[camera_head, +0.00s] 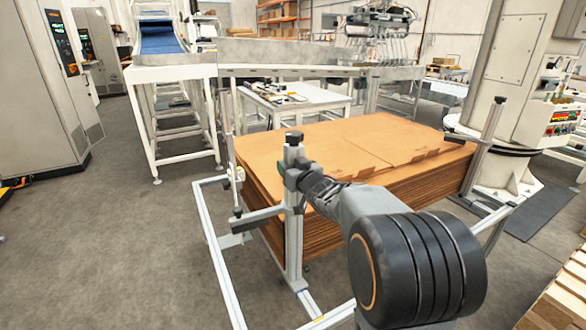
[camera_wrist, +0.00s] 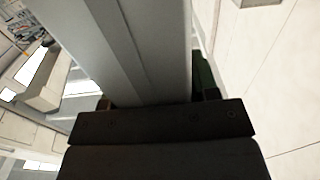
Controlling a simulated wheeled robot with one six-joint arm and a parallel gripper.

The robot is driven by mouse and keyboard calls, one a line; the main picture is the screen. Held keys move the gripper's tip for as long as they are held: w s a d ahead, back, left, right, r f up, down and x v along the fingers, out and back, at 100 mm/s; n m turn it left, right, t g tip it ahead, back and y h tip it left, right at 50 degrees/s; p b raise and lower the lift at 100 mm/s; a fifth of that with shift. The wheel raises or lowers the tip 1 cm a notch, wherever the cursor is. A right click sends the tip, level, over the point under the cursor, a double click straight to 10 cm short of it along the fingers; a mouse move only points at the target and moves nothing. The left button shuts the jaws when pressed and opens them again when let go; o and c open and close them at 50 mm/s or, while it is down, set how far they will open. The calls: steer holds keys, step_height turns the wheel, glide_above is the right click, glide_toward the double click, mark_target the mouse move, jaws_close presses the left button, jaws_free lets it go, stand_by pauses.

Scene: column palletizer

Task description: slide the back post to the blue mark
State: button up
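A grey metal post (camera_head: 294,235) with a dark cap stands upright at the near corner of the cardboard stack (camera_head: 345,140). My gripper (camera_head: 306,182) is at this post's upper part, reaching it from the right. In the wrist view the post (camera_wrist: 140,50) fills the middle, close against the dark gripper body (camera_wrist: 155,122). Small finger parts show at both sides of the post; whether they press on it is not clear. Another post (camera_head: 228,150) stands at the stack's left and one (camera_head: 485,145) at its right. I cannot make out a blue mark.
A pale metal frame (camera_head: 219,265) runs around the stack near the floor. A conveyor (camera_head: 170,73) and a white table (camera_head: 300,100) stand behind. Slatted wood (camera_head: 560,290) is at the lower right. Grey floor at left is clear.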

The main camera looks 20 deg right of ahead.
steer(key=o, duration=0.3)
steer(key=shift+f, duration=0.15)
steer(key=s, duration=0.4)
steer(key=s+d+p, duration=0.1)
steer(key=s, duration=0.8)
steer(key=shift+s+d, duration=0.25)
steer(key=shift+s, duration=0.15)
